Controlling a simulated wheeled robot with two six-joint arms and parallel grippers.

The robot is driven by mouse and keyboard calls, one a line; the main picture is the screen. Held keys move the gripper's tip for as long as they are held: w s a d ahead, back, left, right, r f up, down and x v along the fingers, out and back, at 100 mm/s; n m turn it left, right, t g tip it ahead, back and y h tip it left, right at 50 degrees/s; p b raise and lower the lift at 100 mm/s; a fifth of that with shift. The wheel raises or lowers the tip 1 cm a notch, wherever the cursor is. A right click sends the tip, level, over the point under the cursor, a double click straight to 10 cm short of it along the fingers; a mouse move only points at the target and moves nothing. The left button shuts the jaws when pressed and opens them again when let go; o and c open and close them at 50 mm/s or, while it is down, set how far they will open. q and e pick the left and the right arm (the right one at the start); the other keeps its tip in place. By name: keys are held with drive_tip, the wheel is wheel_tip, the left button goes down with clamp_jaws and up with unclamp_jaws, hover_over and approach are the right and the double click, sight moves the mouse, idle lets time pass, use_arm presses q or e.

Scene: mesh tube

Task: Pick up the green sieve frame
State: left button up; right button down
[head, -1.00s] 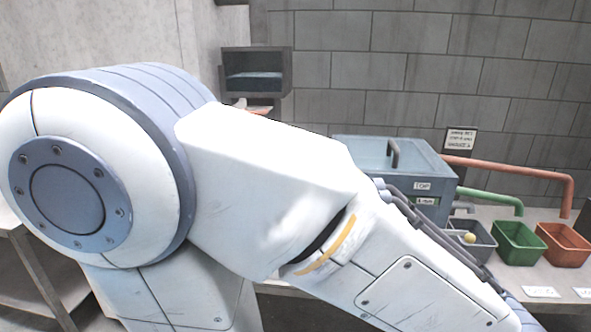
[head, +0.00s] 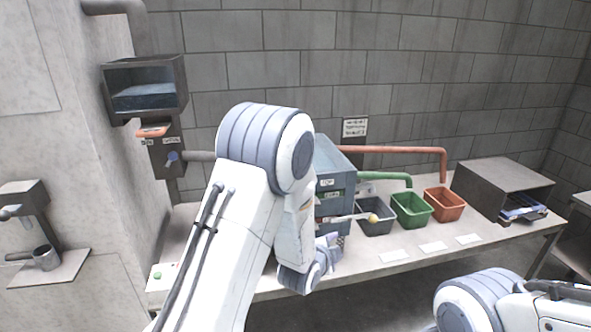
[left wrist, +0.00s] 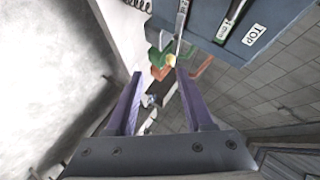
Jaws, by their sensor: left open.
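A blue-grey box (head: 335,160) labelled TOP stands on the table, mostly behind my left arm. A small green-marked strip (head: 332,194) shows on its front below the TOP label. In the left wrist view, green-marked strips (left wrist: 226,30) show on the box face at the upper right. I cannot tell how much of the sieve frame itself shows. My right gripper is out of view.
A dark open case (head: 500,188) stands farther right. Red and green pipes run above the bins.

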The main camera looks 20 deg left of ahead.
use_arm(q)
drive_tip(key=w+a+r+m+t+y+p, duration=0.25)
drive_tip(key=a+t, duration=0.35)
drive_tip(key=a, duration=0.6)
drive_tip(key=shift+m+y, duration=0.25)
drive_tip(key=shift+m, duration=0.1)
drive_tip(key=w+p, duration=0.1)
drive_tip(key=w, duration=0.1)
drive_tip(key=w+p, duration=0.2)
drive_tip(key=w, duration=0.1)
drive_tip(key=w+p, duration=0.2)
drive_tip(key=w, duration=0.1)
drive_tip(key=shift+a, duration=0.25)
drive_tip(key=shift+w, duration=0.55)
clamp_jaws()
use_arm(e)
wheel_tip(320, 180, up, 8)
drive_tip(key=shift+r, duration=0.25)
use_arm(q)
drive_tip(key=shift+f, duration=0.1)
